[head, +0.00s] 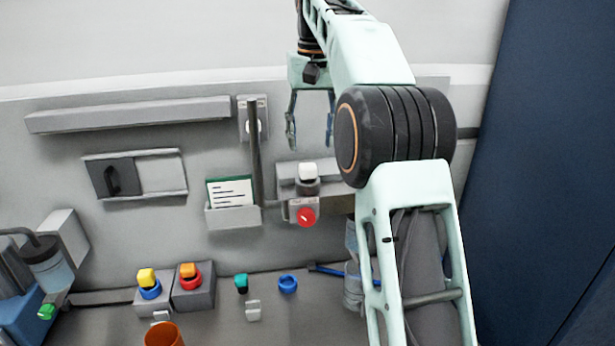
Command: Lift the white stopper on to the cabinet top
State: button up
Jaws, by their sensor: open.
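A white stopper (308,172) stands upright in a grey round seat on a small grey box (290,179) fixed to the panel, right of centre in the head view. My gripper (310,142) is open and empty. Its two fingers point down, and in the picture their tips are just above the stopper, with a gap between. I cannot tell how far in depth the fingers are from it. Which surface is the cabinet top is not clear in this view.
A red knob (306,217) sits below the box. A card holder (232,216) and upright bar (255,155) are to its left. Yellow (147,277), orange (188,270) and teal (241,283) stoppers and a blue ring (288,284) are lower down. A dark blue surface (540,180) fills the right.

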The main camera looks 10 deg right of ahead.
aim_at(308, 165)
jog(key=shift+w+a+f+b, duration=0.1)
jog(key=shift+w+f+b, duration=0.1)
jog(key=shift+f, duration=1.1)
jog(key=shift+w+a+f+b, duration=0.1)
jog(key=shift+w+f+b, duration=0.1)
jog(key=shift+f, duration=1.15)
jog(key=shift+w+a+f+b, duration=0.1)
jog(key=shift+w+f+b, duration=0.1)
jog(key=shift+f, duration=1.1)
jog(key=shift+c, duration=0.5)
jog(key=c, duration=1.1)
jog(key=shift+c, duration=0.2)
jog(key=shift+r, duration=0.1)
